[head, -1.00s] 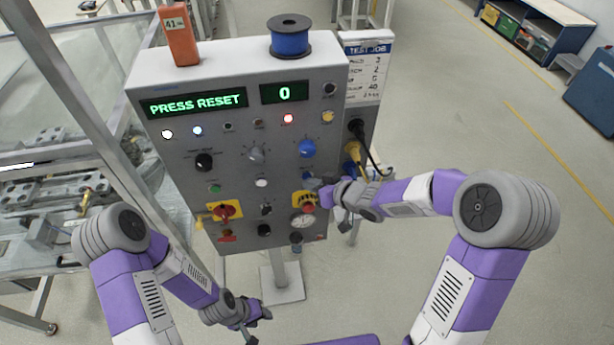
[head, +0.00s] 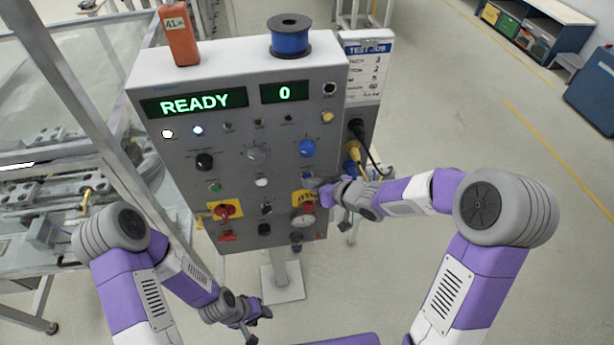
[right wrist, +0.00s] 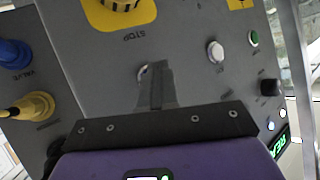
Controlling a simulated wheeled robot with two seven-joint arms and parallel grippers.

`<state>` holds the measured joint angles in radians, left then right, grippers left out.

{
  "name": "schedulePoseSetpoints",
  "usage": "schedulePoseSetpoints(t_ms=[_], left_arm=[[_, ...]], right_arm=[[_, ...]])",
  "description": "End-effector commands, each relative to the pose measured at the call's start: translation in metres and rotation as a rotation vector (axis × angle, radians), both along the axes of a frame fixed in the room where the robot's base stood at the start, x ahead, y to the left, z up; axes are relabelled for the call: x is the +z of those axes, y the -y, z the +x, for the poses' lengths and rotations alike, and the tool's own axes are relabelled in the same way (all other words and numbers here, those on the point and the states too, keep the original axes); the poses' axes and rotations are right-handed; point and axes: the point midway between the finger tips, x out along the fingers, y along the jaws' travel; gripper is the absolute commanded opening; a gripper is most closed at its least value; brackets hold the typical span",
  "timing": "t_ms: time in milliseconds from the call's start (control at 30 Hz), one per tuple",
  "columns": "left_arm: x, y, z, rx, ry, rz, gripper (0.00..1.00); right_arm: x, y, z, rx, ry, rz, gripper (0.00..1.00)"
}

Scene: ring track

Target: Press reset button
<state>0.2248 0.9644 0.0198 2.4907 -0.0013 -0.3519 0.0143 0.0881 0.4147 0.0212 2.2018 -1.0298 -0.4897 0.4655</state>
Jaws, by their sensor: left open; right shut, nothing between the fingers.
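The grey control panel (head: 230,160) stands upright in the head view, and its green display (head: 195,104) reads READY. A small blue button (head: 307,175) sits below the blue knob, and its label is not readable. My right gripper (head: 316,184) is shut and empty, with its tip at or just in front of this button. In the right wrist view the shut fingers (right wrist: 157,75) partly hide a small round button (right wrist: 143,72); I cannot tell whether they touch it. My left gripper (head: 258,322) is open and empty, low in front of the panel.
A yellow-backed stop control (head: 304,197) lies just below the blue button; it also shows in the right wrist view (right wrist: 118,12). A white button (head: 262,182) and green button (head: 215,188) are to the left. Cable plugs (head: 353,150) stick out at the panel's right side.

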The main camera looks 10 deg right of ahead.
Motion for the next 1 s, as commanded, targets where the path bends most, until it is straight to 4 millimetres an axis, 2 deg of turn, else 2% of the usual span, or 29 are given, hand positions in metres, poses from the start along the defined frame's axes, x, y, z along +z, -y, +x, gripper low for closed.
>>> schedulePoseSetpoints(t_ms=[200, 567, 1000], left_arm=[[-0.003, 0.0, 0.0, 0.0, 0.0, 0.0, 0.43], [-0.004, 0.0, 0.0, 0.0, 0.0, 0.0, 0.43], [-0.014, 0.0, 0.0, 0.0, 0.0, 0.0, 0.43]], right_arm=[[0.0, 0.001, -0.01, 0.0, -0.001, 0.001, 0.0], [-0.001, 0.0, -0.014, 0.0, -0.001, 0.0, 0.0], [-0.001, 0.002, -0.055, 0.0, -0.001, 0.001, 0.0]])
